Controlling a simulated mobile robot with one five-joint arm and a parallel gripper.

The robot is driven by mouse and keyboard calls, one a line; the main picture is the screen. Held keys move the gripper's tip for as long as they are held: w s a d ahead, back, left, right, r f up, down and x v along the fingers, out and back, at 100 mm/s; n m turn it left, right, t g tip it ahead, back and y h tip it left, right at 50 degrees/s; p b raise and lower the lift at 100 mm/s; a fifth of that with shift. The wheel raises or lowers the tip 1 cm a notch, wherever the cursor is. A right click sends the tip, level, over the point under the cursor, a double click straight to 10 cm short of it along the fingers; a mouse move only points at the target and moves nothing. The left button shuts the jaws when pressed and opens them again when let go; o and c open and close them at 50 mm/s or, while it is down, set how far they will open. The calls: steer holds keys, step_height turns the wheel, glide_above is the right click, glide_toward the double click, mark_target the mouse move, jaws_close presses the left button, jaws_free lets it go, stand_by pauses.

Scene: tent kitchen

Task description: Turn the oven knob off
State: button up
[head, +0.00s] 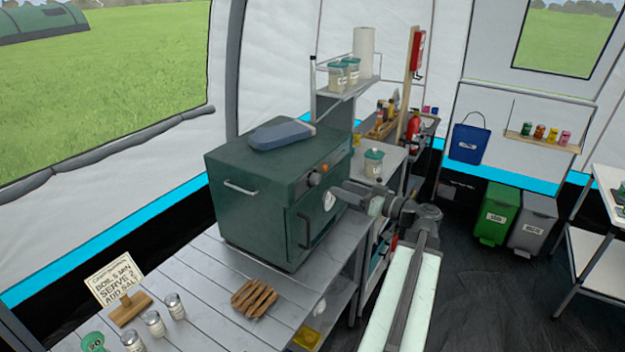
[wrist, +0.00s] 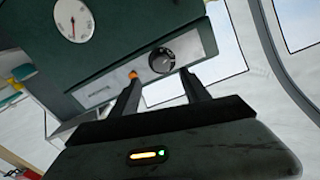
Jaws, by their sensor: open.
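The dark green oven (head: 265,190) stands on a slatted grey counter. Its round black knob (head: 314,178) is on the front panel, beside a small orange lamp (head: 325,168). In the wrist view the knob (wrist: 162,60) sits on a grey panel with the orange lamp (wrist: 133,75) at its left. A white dial gauge (wrist: 75,20) is at the upper left. My gripper (wrist: 160,80) is open and empty, its two fingers pointing at the panel, with the knob just past the gap between the tips. I cannot tell whether a finger touches it. The knob's setting is too small to read.
A blue-grey object (head: 281,134) lies on the oven top. On the counter (head: 190,262) are jars (head: 175,306), a sign (head: 117,283) and a brown slatted trivet (head: 254,298). A shelf unit with a lidded jar (head: 373,163) stands behind my arm. Bins (head: 496,214) are farther right.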

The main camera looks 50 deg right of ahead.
mark_target(319, 180)
steer(key=w, duration=0.2)
steer(key=w+a, duration=0.1)
steer(key=w, duration=0.5)
steer(key=shift+w+a, duration=0.1)
steer(key=shift+a, duration=0.25)
jaws_close()
